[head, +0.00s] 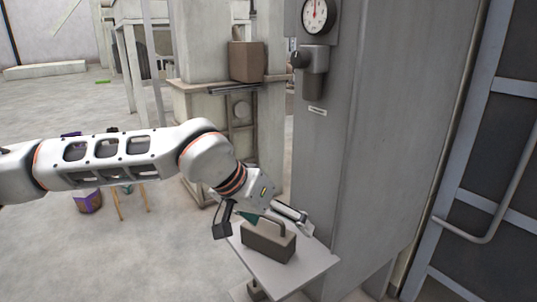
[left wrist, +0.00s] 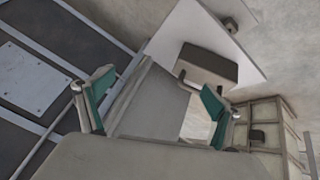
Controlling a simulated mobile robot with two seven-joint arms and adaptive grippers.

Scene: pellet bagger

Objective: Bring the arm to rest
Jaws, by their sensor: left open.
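My left arm reaches in from the left in the head view. Its gripper (head: 272,214) points down and right, just above a grey-brown block with a bar handle (head: 266,242). The block stands on a small pale shelf (head: 300,272) at the cabinet's side. In the left wrist view the gripper (left wrist: 155,88) has its two teal-padded fingers wide apart with nothing between them. The block (left wrist: 208,64) and the shelf (left wrist: 247,58) lie beyond the fingertips there. In the head view the gripper overlaps the block's top, so I cannot tell the exact gap. My right gripper is not in view.
A tall grey cabinet (head: 390,150) with a round gauge (head: 317,16) and a knob unit (head: 313,72) stands right of the gripper. A barred dark panel (head: 490,200) is at far right. A brown box (head: 245,61) sits on a machine behind. Floor at lower left is mostly clear.

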